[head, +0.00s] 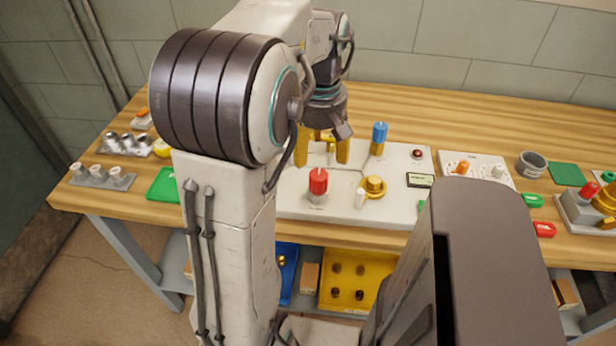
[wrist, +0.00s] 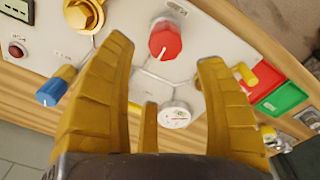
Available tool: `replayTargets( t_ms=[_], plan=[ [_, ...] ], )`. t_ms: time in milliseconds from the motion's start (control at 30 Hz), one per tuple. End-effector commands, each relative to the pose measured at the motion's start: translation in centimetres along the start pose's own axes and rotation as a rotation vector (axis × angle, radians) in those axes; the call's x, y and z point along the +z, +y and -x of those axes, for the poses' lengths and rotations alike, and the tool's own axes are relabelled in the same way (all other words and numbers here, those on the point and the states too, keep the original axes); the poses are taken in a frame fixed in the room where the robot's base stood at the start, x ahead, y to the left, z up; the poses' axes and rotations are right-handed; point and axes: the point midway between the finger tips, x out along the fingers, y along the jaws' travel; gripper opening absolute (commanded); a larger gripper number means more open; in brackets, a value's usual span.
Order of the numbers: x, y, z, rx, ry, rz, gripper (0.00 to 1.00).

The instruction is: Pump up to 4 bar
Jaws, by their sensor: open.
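A white panel (head: 335,208) lies on the bench with a red knob (head: 318,182), a blue knob (head: 379,136), a yellow round valve (head: 374,186), a red button (head: 417,154) and a small display (head: 420,180) whose reading is too small to tell. My gripper (head: 322,152) is open and empty above the panel's back left part. In the wrist view a round white dial (wrist: 174,116) shows between my yellow fingers, with the red knob (wrist: 165,40) beyond the fingertips. A yellow handle (wrist: 243,75) is beside the right finger. I cannot tell if the gripper touches anything.
Left of the panel are a green tray (head: 163,186) and metal fittings (head: 102,176). To the right are a second white panel (head: 475,168), a grey ring (head: 531,164) and a red-knobbed block (head: 588,205). A yellow bin (head: 383,266) stands on the shelf below.

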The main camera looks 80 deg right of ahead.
Motion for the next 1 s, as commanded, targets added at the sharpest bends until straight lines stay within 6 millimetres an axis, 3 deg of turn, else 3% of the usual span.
replayTargets(
  t_ms=[533,1000],
  plan=[
    [0.6,-0.8,-0.3,-0.039,-0.020,0.322,0.65],
    [0.8,-1.1,-5.6,-0.041,-0.021,0.334,0.65]
  ],
)
